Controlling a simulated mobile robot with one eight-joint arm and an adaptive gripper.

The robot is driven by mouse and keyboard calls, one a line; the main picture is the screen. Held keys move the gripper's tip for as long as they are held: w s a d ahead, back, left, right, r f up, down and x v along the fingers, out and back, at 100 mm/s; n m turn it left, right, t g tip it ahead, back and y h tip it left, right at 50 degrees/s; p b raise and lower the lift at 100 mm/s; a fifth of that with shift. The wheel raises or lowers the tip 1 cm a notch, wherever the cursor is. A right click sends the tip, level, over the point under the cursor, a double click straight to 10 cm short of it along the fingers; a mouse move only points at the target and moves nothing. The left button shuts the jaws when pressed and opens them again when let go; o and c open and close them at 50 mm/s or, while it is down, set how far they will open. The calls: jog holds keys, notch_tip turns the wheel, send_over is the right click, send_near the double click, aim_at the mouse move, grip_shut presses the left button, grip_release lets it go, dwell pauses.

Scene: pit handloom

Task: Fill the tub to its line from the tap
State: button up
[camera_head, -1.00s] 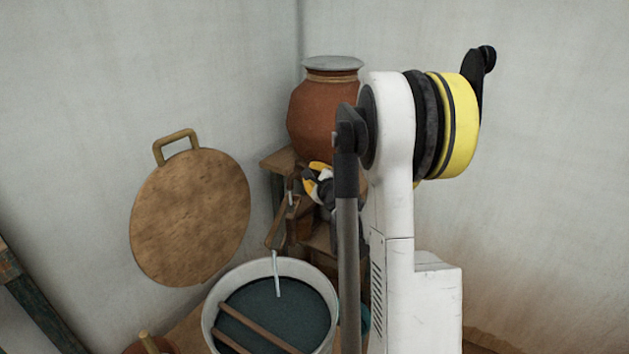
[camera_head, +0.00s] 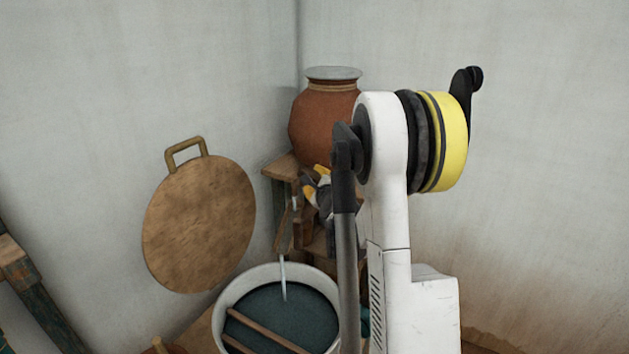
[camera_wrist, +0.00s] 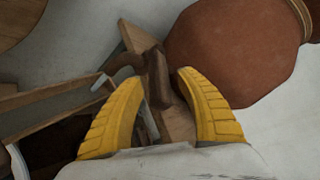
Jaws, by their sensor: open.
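The tub (camera_head: 226,296) is a pale round vessel low in the head view, holding dark liquid (camera_head: 285,310). A thin pale stream (camera_head: 284,278) runs down into it from the spout area above. I cannot make out its fill line. A brown wooden tap part (camera_wrist: 157,78) stands between my fingers in the wrist view. My gripper (camera_wrist: 160,100) has its two yellow fingers spread on either side of that part. I cannot tell whether they touch it. In the head view my gripper (camera_head: 318,183) is partly hidden by my arm, beside the clay jar.
The large clay jar (camera_head: 320,125) stands on a wooden stand (camera_head: 282,167) in the corner, close to my gripper. Two wooden sticks (camera_head: 262,328) lie across the tub. A round wooden board (camera_head: 198,225) leans on the left wall. A wooden frame (camera_head: 30,290) is at far left.

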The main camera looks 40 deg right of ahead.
jog(key=v, duration=1.2)
dwell(1.0)
